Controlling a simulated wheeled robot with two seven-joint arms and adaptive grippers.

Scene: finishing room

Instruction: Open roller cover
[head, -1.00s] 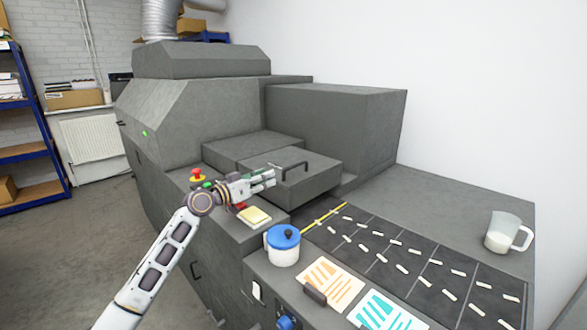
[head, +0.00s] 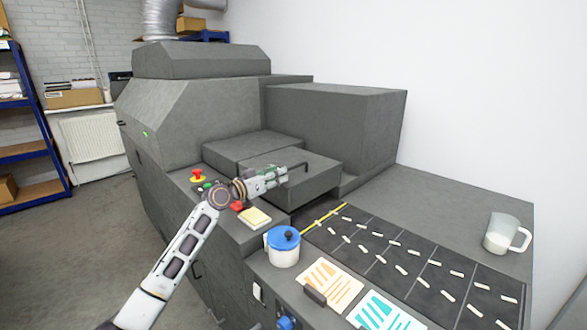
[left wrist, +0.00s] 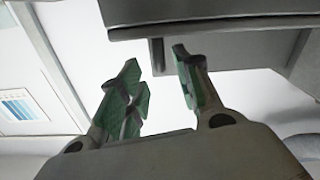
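The roller cover (head: 310,180) is a low grey box lid on the machine, and it lies flat and closed. Its black bar handle (head: 305,166) stands on top, partly hidden by my left gripper. My left gripper (head: 280,175) is over the cover at the handle. In the left wrist view its green-padded fingers (left wrist: 160,80) are spread, with a grey part reaching down near the gap between them. I cannot tell whether the fingers touch the handle. My right gripper is not in view.
A red emergency button (head: 197,175) and a yellow pad (head: 255,216) are near my left arm. A blue-lidded pot (head: 284,247) stands in front of the cover. A dark belt (head: 400,262) with small white pieces runs right, past a jug (head: 503,234).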

